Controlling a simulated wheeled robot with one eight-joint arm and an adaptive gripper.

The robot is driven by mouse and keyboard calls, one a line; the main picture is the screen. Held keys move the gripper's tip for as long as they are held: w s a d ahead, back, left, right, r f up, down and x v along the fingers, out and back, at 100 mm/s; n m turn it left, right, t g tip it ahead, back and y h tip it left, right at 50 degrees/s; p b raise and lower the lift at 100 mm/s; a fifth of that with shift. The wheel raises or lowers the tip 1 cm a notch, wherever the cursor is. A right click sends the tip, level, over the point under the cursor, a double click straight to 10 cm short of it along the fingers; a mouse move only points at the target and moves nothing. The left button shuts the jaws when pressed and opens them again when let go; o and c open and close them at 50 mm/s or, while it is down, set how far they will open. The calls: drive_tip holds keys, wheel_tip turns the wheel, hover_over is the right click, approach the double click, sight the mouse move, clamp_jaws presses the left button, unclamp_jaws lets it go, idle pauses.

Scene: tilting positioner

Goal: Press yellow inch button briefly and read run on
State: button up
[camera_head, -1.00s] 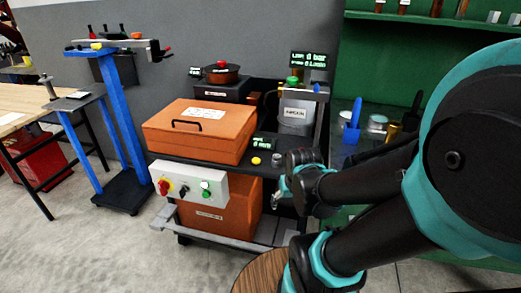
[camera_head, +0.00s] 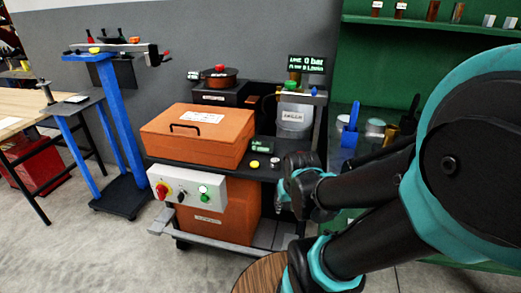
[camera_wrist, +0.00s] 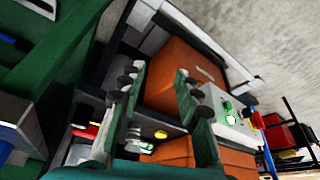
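The yellow button (camera_head: 255,164) sits on the dark top of the machine, in front of a small display (camera_head: 262,146) with green text too small to read. A pale round button (camera_head: 275,163) is just right of it. In the wrist view the yellow button (camera_wrist: 161,134) shows in the gap between the fingers. My gripper (camera_wrist: 158,88) is open, with its two green fingers apart and nothing between them. In the head view my gripper's end is right of the buttons, largely hidden by my wrist, and appears apart from them.
An orange lidded box (camera_head: 197,135) stands left of the button. A white panel (camera_head: 187,187) below carries a red-yellow knob, a black switch and a green button. A blue stand (camera_head: 118,130) is at left.

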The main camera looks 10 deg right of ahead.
clamp_jaws()
idle(1.2)
